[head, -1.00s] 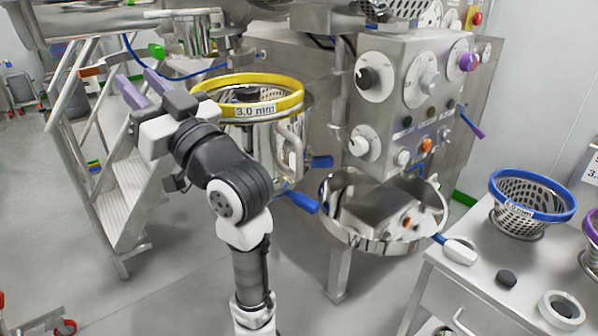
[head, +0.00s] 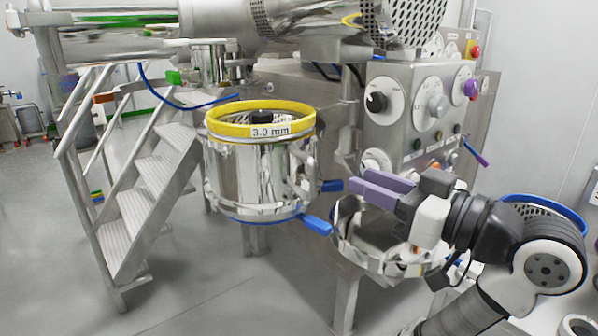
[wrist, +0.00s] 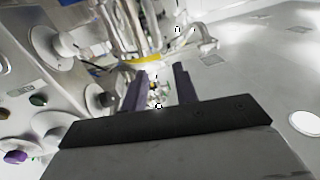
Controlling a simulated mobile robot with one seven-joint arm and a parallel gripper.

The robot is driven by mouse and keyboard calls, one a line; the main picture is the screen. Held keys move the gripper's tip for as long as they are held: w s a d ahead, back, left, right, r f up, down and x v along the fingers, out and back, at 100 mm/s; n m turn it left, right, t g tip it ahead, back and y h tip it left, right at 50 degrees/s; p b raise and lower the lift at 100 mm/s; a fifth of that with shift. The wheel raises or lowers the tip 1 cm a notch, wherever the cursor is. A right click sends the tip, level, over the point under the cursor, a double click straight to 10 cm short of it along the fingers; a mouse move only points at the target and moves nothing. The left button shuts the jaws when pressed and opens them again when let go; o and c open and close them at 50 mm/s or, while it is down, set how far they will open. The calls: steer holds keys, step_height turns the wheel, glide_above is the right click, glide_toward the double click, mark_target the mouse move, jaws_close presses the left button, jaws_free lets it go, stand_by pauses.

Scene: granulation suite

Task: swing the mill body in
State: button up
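The mill body (head: 250,178) is a shiny steel drum. A yellow ring screen (head: 262,121) marked "3.0 mm" sits in its top. It hangs at the centre left of the head view, out to the left of the round steel bowl (head: 385,240). Two blue-ended handles (head: 317,225) (head: 332,186) stick out on its right side. My gripper (head: 358,184) has purple fingers and points left, to the right of the handles and apart from them in the head view. In the wrist view its fingers (wrist: 158,88) stand apart with nothing held, and a yellow strip shows beyond them.
The control panel (head: 420,105) with dials stands behind my gripper. Steps (head: 150,195) with rails are at left. A blue-rimmed basket (head: 545,207) is at right, partly behind my arm. Open floor (head: 235,290) lies below the mill body.

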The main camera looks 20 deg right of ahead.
mark_target(316, 171)
steer(key=p+x, duration=0.1)
steer(key=x, duration=0.2)
steer(key=f+x, duration=0.1)
steer(key=x, duration=0.3)
steer(key=p+x, duration=0.1)
steer(key=x, duration=0.3)
steer(key=shift+f+p, duration=0.25)
steer(key=shift+p, duration=0.1)
jaws_close()
